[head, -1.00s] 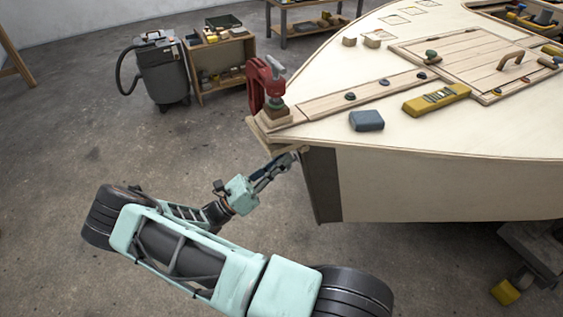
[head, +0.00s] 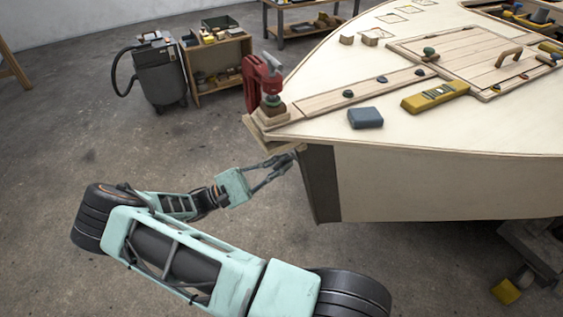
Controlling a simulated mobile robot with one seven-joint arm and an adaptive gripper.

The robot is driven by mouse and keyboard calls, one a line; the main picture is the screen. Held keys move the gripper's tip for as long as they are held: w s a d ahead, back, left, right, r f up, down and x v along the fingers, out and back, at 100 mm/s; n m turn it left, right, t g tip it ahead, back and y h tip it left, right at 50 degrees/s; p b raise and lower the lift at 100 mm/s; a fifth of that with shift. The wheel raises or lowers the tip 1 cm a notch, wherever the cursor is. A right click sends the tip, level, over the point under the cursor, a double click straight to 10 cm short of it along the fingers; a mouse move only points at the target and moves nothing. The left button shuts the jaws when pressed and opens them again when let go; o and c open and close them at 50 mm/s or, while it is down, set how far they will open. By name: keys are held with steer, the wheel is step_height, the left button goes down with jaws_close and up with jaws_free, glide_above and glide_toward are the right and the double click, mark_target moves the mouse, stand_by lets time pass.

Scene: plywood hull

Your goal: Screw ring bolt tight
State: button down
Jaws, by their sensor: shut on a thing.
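My gripper (head: 290,160) is at the top of the dark stem (head: 320,184) of the plywood hull, just under the bow tip. Its fingers are shut on the ring bolt there. The bolt is very small in this view and mostly hidden by the fingertips, so its thread and how far it sits in the stem cannot be seen. My arm reaches in from the lower left, below deck level.
A red clamp (head: 259,84) grips wood blocks on the bow tip above my gripper. On the deck (head: 440,130) lie a blue-grey block (head: 365,117) and a yellow level (head: 435,96). A vacuum (head: 160,74) and a shelf (head: 218,65) stand behind. The floor left of the bow is clear.

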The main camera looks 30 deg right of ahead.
steer(key=m, duration=0.2)
steer(key=m+y, duration=0.1)
steer(key=m, duration=0.2)
steer(key=shift+a+r, duration=0.1)
steer(key=shift+a, duration=0.1)
steer(key=m, duration=0.1)
steer(key=m+y, duration=0.1)
steer(key=m, duration=0.1)
steer(key=shift+s+d+f+m+p, duration=0.1)
steer(key=shift+f+m+p, duration=0.1)
steer(key=shift+m+p, duration=0.15)
steer(key=m, duration=0.2)
steer(key=m+y, duration=0.1)
steer(key=m, duration=0.1)
steer(key=shift+s+f+p, duration=0.15)
steer(key=shift+f+p, duration=0.15)
steer(key=shift+w+d+f+m+t+y+b, duration=0.2)
steer(key=shift+f+m+t+b, duration=0.3)
steer(key=shift+m+t, duration=1.2)
steer(key=shift+w+d+f+m+t+y+b, duration=0.1)
steer(key=shift+f+m+t+y+b, duration=0.4)
steer(key=shift+m, duration=2.15)
steer(key=shift+w+d+f+m+t+b, duration=0.2)
steer(key=shift+m+t+b, duration=0.55)
steer(key=shift+m+t, duration=1)
steer(key=shift+m+g, duration=0.45)
steer(key=shift+m, duration=0.1)
